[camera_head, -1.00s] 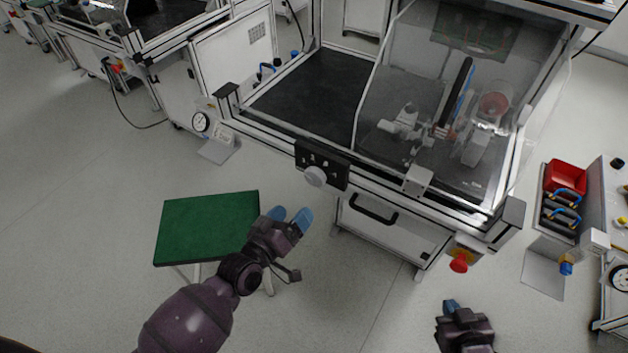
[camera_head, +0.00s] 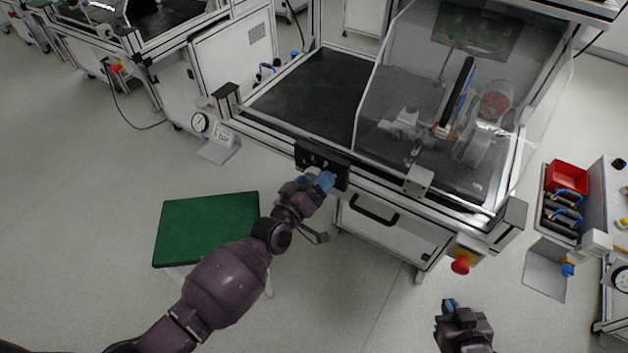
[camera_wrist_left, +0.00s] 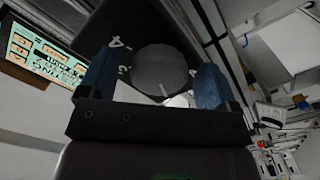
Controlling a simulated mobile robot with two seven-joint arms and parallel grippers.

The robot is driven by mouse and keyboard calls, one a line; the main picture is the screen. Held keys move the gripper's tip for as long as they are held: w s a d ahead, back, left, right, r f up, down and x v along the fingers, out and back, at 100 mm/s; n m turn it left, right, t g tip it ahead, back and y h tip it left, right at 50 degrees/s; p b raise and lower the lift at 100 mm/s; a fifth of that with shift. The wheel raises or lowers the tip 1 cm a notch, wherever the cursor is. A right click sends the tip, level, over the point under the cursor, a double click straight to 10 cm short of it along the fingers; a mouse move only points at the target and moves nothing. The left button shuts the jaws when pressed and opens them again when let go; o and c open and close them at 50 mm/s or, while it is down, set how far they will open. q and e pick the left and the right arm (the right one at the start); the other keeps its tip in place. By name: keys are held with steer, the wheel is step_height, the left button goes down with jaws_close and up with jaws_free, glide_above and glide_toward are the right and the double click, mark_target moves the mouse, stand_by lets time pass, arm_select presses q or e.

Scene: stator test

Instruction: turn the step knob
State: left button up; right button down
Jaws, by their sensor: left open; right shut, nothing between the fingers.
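The step knob is a round grey knob (camera_wrist_left: 160,72) on a black panel (camera_wrist_left: 115,25) with white marks, seen in the left wrist view. In the head view the black panel (camera_head: 336,172) sits on the front rail of the test station, and my left gripper covers the knob there. My left gripper (camera_head: 318,180) is open, with its blue fingers (camera_wrist_left: 155,90) on either side of the knob in the left wrist view. I cannot tell whether they touch it. My right gripper (camera_head: 449,305) is shut and empty, low at the lower right, away from the panel.
A clear guard (camera_head: 400,60) covers the right half of the station. A drawer handle (camera_head: 374,210) and a red button (camera_head: 460,267) are on the station's front. A green-topped stool (camera_head: 205,225) stands left of my left arm. A red bin (camera_head: 566,176) is at right.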

arm_select(q)
steer(key=shift+w+d, duration=0.1)
steer(key=shift+w, duration=0.1)
steer(key=c, duration=0.9)
